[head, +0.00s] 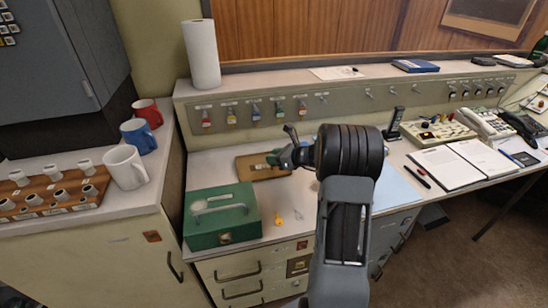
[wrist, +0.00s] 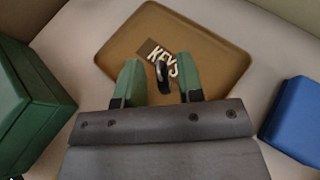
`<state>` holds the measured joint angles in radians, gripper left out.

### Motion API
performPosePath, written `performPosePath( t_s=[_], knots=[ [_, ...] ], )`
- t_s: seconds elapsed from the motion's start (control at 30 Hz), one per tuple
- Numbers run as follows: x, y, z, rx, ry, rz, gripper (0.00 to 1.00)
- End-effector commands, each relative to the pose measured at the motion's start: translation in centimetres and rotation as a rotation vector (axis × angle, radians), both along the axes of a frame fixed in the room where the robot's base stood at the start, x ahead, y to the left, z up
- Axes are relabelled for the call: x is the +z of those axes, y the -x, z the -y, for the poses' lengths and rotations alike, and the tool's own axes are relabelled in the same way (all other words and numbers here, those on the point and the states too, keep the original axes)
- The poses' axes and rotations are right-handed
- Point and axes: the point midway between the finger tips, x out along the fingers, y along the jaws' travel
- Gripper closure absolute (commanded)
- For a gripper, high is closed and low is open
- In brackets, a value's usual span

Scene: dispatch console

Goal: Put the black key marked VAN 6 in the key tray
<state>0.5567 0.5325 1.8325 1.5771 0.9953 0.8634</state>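The key tray (head: 245,172) is a shallow brown tray on the desk, behind the green cash box. In the wrist view the tray (wrist: 225,62) shows a label reading KEYS. My gripper (head: 276,158) is over the tray. In the wrist view its green fingertips (wrist: 161,80) are apart. A small black item (wrist: 162,76), which looks like the black key, shows between them, with a gap on each side. It appears to be in or just above the tray, and its marking cannot be read.
The green cash box (head: 222,215) stands left of my arm. A yellow-tagged key (head: 278,219) lies on the desk beside it. A panel of hooks (head: 350,97) holds several coloured key tags behind. A blue object (wrist: 295,118) lies right of the tray.

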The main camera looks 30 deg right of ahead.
Motion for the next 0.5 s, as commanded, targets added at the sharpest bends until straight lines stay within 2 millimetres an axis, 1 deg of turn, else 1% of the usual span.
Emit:
performPosePath(
  t_s=[0.2,0.33,0.47,0.5],
  knots=[
    [0.0,0.0,0.0,0.000,0.000,0.000,0.64],
    [0.6,0.1,0.1,-0.001,0.001,0.001,0.64],
    [1.3,1.5,1.1,-0.004,0.001,0.002,0.64],
    [1.6,2.1,1.5,-0.005,0.001,0.002,0.64]
  ],
)
